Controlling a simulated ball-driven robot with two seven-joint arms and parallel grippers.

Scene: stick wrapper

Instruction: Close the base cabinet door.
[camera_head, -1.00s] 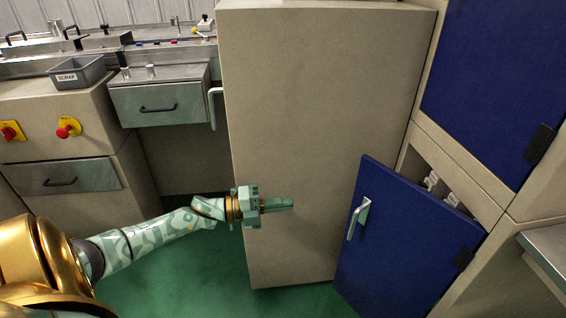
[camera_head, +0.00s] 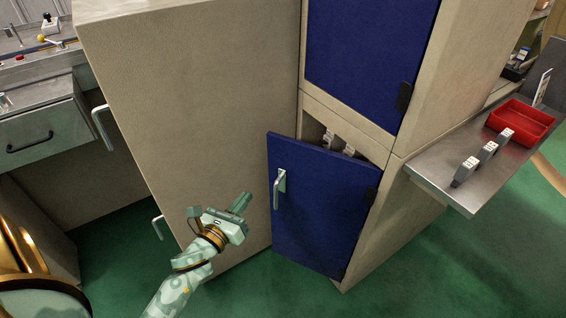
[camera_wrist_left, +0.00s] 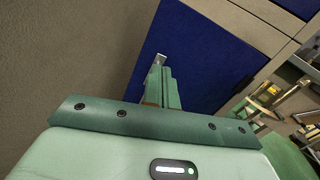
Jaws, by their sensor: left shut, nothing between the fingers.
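The blue base cabinet door (camera_head: 318,208) stands partly open, swung out on its right-hand hinge, with a grey handle (camera_head: 279,188) near its left edge. Above it, the opening of the base cabinet (camera_head: 345,140) shows. My left gripper (camera_head: 242,203) is shut and empty, left of the door and a little below its handle, apart from it in the head view. In the left wrist view the shut fingers (camera_wrist_left: 168,90) point toward the blue door (camera_wrist_left: 205,50), with part of the handle (camera_wrist_left: 159,60) just beyond the fingertips. My right gripper is not in view.
A tall beige cabinet (camera_head: 200,110) stands left of the door. A blue upper door (camera_head: 368,55) is shut above. A metal shelf (camera_head: 445,165) with a red tray (camera_head: 520,122) juts out at the right. Green floor (camera_head: 410,270) is clear in front.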

